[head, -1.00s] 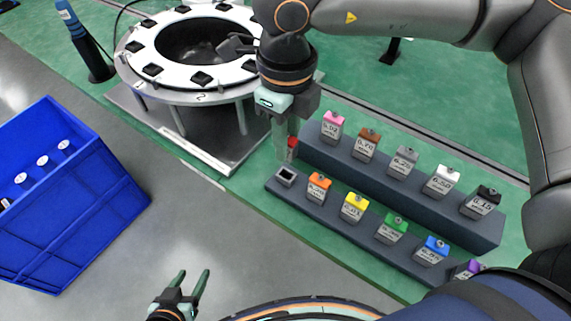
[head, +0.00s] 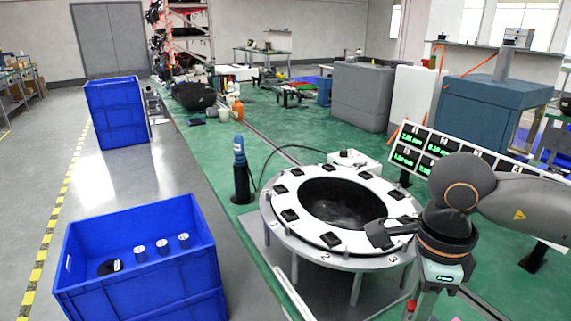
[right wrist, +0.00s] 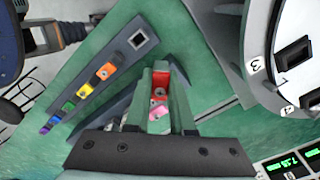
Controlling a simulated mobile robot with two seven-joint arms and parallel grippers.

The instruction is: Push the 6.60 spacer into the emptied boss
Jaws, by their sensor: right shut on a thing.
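My right gripper (right wrist: 161,78) is shut on a red spacer (right wrist: 159,93), whose label I cannot read. In the head view this gripper (head: 424,304) is at the bottom edge, with a bit of red showing. The white ring (head: 270,212) on a legged stand carries several black square pieces around a dark central opening. It also shows at the right of the right wrist view (right wrist: 279,76), apart from the gripper. I cannot tell which boss is the emptied one. My left gripper is out of view.
In the right wrist view, a dark rack has an empty square socket (right wrist: 137,39) and coloured spacers, including an orange one (right wrist: 105,71). A blue crate (head: 190,270) holds several cylinders. A display board (head: 407,158) stands behind the ring.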

